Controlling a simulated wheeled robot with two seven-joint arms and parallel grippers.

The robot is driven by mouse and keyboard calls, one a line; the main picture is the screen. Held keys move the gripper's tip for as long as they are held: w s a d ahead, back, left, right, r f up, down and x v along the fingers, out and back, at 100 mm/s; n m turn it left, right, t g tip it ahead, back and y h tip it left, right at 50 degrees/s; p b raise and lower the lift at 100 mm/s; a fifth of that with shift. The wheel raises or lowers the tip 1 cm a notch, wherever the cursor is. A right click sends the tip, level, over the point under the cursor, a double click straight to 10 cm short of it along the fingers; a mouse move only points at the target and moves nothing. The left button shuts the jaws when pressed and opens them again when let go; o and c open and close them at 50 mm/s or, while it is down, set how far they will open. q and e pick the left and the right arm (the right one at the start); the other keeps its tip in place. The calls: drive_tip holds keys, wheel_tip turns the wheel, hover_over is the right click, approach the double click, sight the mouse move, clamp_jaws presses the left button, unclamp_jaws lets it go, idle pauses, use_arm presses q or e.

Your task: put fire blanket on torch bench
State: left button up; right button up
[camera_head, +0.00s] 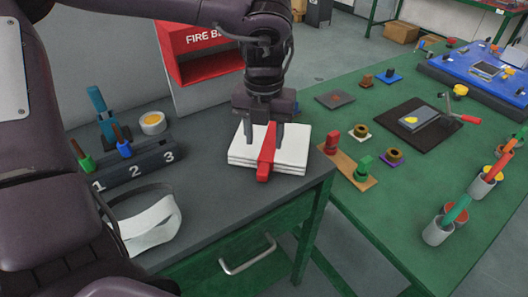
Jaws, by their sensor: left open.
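The fire blanket (294,149) is a folded white stack with a red strap across its middle. It lies flat on the dark grey top of the bench (212,204), near the right edge, in the head view. My left gripper (263,138) is directly above the blanket, pointing down. Its fingers are open and reach down to the blanket's top, on either side of the red strap; I cannot tell whether they touch it. My right gripper is not in view. No label in view tells me which surface is the torch bench.
A red box marked FIRE BL (205,62) hangs open behind the blanket. A numbered rack (135,166), a tape roll (152,122) and a white strap loop (150,225) stand to the left. A green table (395,215) at right carries several parts, cups and a blue tray.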

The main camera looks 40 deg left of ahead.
use_arm(q)
drive_tip(key=shift+r, duration=1.55)
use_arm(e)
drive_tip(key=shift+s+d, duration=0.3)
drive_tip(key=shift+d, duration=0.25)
